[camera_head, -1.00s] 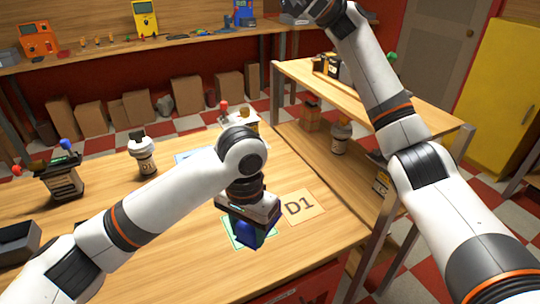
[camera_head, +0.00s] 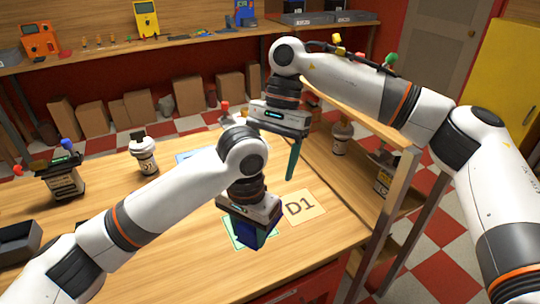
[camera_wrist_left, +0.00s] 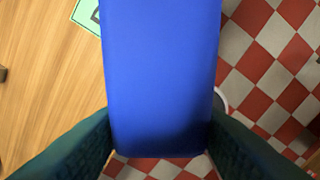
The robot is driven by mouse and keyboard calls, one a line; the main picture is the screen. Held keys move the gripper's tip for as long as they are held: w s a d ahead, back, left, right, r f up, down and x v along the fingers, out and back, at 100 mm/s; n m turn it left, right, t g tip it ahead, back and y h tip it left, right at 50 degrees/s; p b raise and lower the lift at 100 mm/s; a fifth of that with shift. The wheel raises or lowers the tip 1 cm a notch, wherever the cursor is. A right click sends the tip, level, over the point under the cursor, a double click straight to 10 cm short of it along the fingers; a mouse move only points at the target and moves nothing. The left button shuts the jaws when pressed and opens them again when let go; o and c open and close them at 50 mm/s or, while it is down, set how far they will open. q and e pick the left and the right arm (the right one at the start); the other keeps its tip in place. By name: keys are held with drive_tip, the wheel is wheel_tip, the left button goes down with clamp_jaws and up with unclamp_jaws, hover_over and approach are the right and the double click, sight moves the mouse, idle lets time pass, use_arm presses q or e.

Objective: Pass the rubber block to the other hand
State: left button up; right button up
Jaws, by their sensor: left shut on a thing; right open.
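The rubber block looks blue. In the head view the block (camera_head: 247,237) shows below my left gripper (camera_head: 250,226), over the front part of the table near a green-edged mat. In the left wrist view the block (camera_wrist_left: 162,75) fills the middle, with the two dark green fingers (camera_wrist_left: 160,140) on either side of it. My left gripper is shut on it. My right gripper (camera_head: 291,158) is above and behind the left one, with its fingers pointing down. It is open and empty, apart from the block.
A tan card marked D1 (camera_head: 304,207) lies right of the green-edged mat (camera_head: 232,232). A white bottle-like item (camera_head: 144,154) and a dark device (camera_head: 62,172) stand at the left, with a dark tray (camera_head: 18,243) at the left edge.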

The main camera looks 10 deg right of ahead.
drive_tip(key=x, duration=1.1)
drive_tip(key=shift+a+f, duration=0.25)
drive_tip(key=c, duration=1.1)
use_arm(q)
drive_tip(key=o, duration=1.1)
drive_tip(key=shift+r, duration=0.1)
